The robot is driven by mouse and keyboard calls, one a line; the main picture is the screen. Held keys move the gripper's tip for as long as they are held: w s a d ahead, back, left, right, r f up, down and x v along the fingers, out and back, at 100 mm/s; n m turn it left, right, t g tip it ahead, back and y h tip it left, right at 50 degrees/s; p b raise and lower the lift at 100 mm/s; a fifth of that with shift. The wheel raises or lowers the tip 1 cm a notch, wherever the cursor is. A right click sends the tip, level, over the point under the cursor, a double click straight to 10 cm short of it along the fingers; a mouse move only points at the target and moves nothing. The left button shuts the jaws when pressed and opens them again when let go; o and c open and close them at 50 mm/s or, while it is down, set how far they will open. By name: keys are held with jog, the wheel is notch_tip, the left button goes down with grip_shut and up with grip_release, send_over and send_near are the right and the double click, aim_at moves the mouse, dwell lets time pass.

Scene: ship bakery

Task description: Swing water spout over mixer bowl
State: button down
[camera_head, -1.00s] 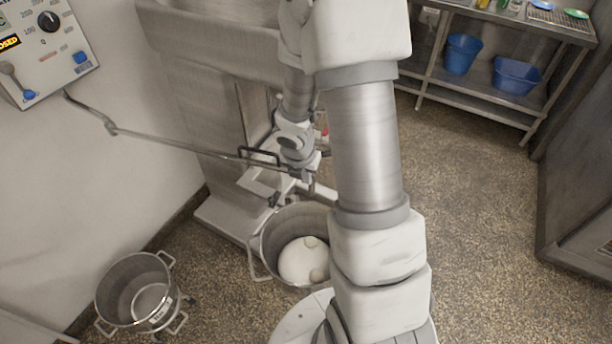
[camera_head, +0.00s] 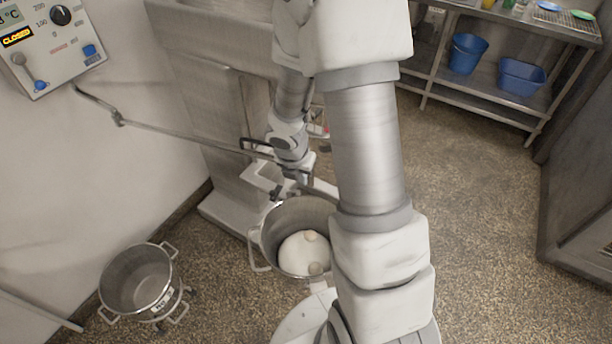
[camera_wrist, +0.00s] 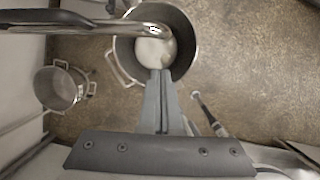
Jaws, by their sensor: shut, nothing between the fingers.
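The water spout (camera_head: 180,133) is a thin metal pipe running from the wall control box toward the mixer. In the wrist view the spout (camera_wrist: 90,25) crosses the top, and its bent end appears over the mixer bowl (camera_wrist: 187,35). The bowl (camera_head: 268,237) stands low in front of the mixer, with white stuff and round pale lumps inside. My gripper (camera_head: 296,180) is shut and empty, above the bowl's far rim in the picture. In the wrist view my gripper (camera_wrist: 162,73) points toward the bowl, close to the spout's end; I cannot tell whether they touch.
A control box (camera_head: 50,45) with a dial and a "CLOSED" display hangs on the wall. A second metal bowl (camera_head: 135,270) stands on a wheeled base at left. The mixer body (camera_head: 215,115) is behind. A shelf (camera_head: 480,100) with blue tubs is at back right. Floor to the right is clear.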

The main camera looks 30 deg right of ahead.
jog(key=p+v, duration=0.3)
jog(key=v, duration=0.7)
jog(key=shift+s, duration=0.25)
jog(key=shift+r, duration=0.1)
jog(key=s+r+m+t+b, duration=0.1)
jog(key=s+r+m, duration=0.2)
jog(key=r+m, duration=0.3)
jog(key=s+r+m+b, duration=0.2)
jog(key=s+r+m, duration=0.15)
jog(key=m, duration=0.35)
jog(key=s+a+r+m+t+y+b, duration=0.1)
jog(key=s+a+r+m, duration=0.2)
jog(key=m, duration=0.4)
jog(key=s+a+r+m+t+y+b, duration=0.1)
jog(key=s+a+r+m, duration=0.1)
jog(key=s+m, duration=0.4)
jog(key=shift+a+r+m+y, duration=0.3)
jog(key=shift+a+r+m, duration=0.1)
jog(key=shift+a, duration=0.4)
